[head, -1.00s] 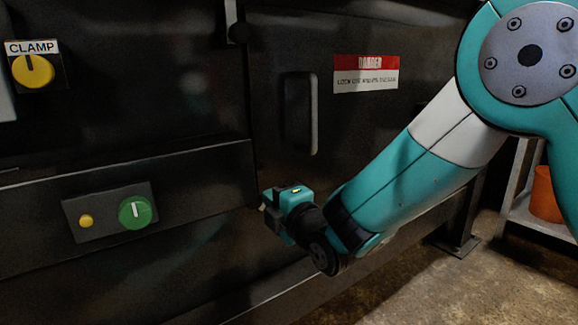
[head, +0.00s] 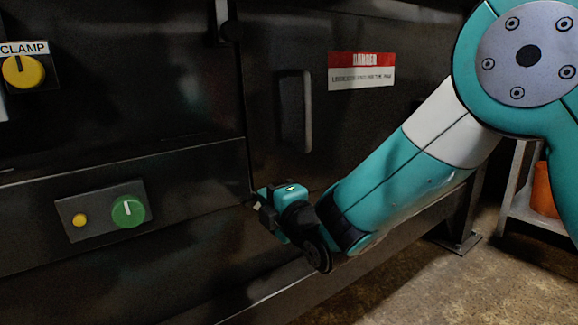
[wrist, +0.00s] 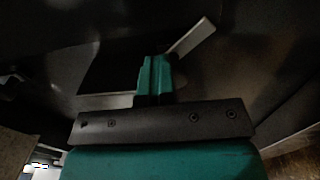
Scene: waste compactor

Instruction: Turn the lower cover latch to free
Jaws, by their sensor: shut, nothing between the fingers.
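The lower cover latch is probably the pale flat bar (wrist: 192,38) just beyond my fingers in the wrist view. It slants up to the right, and its lower end is hidden by the fingers. In the head view, my gripper hides the lower latch area at the cover's lower left edge. My gripper (head: 256,203) is shut and empty, with its tips close to the dark machine face. Its teal fingers show together in the wrist view (wrist: 155,75). I cannot tell whether they touch the bar. The dark cover (head: 360,125) has a vertical handle (head: 308,110).
A yellow CLAMP knob (head: 23,71) is at upper left. A green knob (head: 129,211) and a small yellow button (head: 79,220) sit left of my gripper. An orange bucket (head: 544,190) stands on a shelf at right.

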